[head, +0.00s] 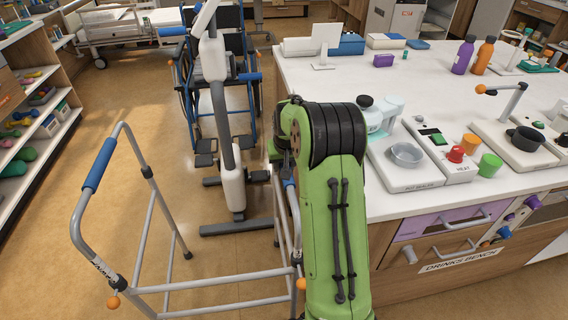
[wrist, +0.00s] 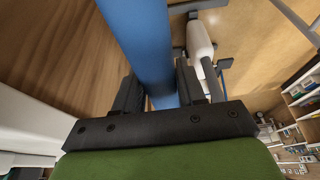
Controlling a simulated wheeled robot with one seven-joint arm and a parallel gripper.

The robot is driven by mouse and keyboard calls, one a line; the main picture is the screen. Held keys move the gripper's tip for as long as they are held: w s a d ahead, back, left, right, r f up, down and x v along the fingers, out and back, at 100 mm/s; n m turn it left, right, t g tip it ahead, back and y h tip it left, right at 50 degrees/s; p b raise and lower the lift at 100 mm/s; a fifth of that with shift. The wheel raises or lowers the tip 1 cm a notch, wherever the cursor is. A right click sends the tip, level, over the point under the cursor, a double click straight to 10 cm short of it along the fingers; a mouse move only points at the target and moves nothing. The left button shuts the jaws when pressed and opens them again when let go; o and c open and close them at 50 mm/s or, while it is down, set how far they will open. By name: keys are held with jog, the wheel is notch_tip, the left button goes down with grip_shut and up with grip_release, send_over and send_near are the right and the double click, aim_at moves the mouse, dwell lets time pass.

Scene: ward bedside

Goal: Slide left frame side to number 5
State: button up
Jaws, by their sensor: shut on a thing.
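A grey walking frame stands on the floor in the head view. Its picture-left side rail (head: 137,150) carries a blue grip (head: 100,165), with an orange knob (head: 113,302) low at the front. Its picture-right side (head: 281,225) is partly hidden behind my green arm, with another orange knob (head: 300,284) beside the arm. In the wrist view my gripper (wrist: 159,88) is shut on a blue bar (wrist: 140,35), which looks like the grip of the picture-right side. The jaws are hidden in the head view. I see no number scale.
The white-topped drinks bench (head: 450,190) stands close to the right of my arm. A grey-and-white stand (head: 232,185) and a blue wheelchair (head: 250,95) are behind the frame. Shelves (head: 40,120) line the left. Floor is clear between shelves and frame.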

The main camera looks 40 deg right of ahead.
jog(key=shift+w+r+p, duration=0.1)
jog(key=shift+r+p, duration=3.05)
jog(key=shift+r, duration=0.8)
jog(key=o, duration=1.1)
jog(key=shift+f, duration=0.15)
jog(key=p+v, duration=0.3)
jog(key=v, duration=0.4)
jog(key=shift+p, duration=0.35)
